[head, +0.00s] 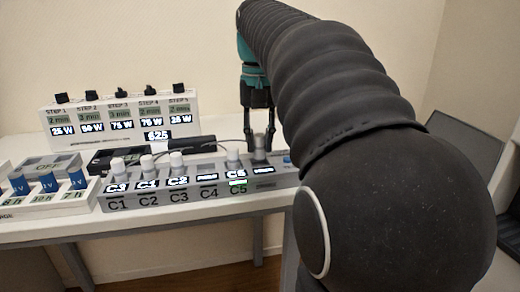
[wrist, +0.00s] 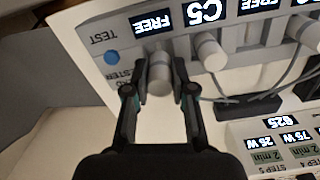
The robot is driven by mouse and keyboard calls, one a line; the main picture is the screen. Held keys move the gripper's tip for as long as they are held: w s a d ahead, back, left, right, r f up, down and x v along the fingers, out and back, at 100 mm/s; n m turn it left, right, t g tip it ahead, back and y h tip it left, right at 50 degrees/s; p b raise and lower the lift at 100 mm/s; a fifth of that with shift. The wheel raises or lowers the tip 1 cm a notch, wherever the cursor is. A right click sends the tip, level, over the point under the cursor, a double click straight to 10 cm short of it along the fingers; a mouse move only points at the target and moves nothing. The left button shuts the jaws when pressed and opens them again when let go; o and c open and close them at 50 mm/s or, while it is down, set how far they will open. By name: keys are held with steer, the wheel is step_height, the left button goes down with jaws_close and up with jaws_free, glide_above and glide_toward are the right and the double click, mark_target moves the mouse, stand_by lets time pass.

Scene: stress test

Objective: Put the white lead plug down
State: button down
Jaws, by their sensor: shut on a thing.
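My gripper (head: 259,134) points down at the right end of the grey socket strip (head: 214,190). In the wrist view its two fingers (wrist: 159,90) are closed on either side of a lead plug (wrist: 159,72). The plug looks pale grey here, and it also shows in the head view (head: 260,143). It is upright at the end position, beside a display reading FREE (wrist: 153,20). I cannot tell whether its foot is seated or just above the strip. A white plug (wrist: 210,52) stands just beside it at the C5 display (wrist: 205,12).
Several white plugs stand further left on the strip, one of them at C1 (head: 118,166); position C4 (head: 208,193) has no plug. Thin leads run behind the strip. A panel with black knobs (head: 112,113) stands behind.

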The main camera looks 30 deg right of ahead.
mark_target(259, 135)
steer(key=shift+f, duration=1.05)
steer(key=shift+f, duration=0.2)
steer(key=c, duration=1)
jaws_free()
steer(key=shift+o, duration=0.2)
steer(key=shift+r, duration=0.15)
step_height(259, 135, up, 12)
steer(key=p, duration=0.2)
steer(key=shift+r+p, duration=0.1)
steer(key=shift+p, duration=0.2)
steer(key=s+a+f+n+t, duration=0.1)
steer(key=s+a+f, duration=0.3)
steer(key=f, duration=0.5)
steer(key=s+a+f+n+t, duration=0.2)
steer(key=s+a+f, duration=0.2)
steer(key=f, duration=0.5)
steer(key=s+a+f+n+t, duration=0.2)
steer(key=s+a+f, duration=0.2)
steer(key=f, duration=0.5)
steer(key=shift+s+t, duration=0.3)
steer(key=shift+s, duration=0.55)
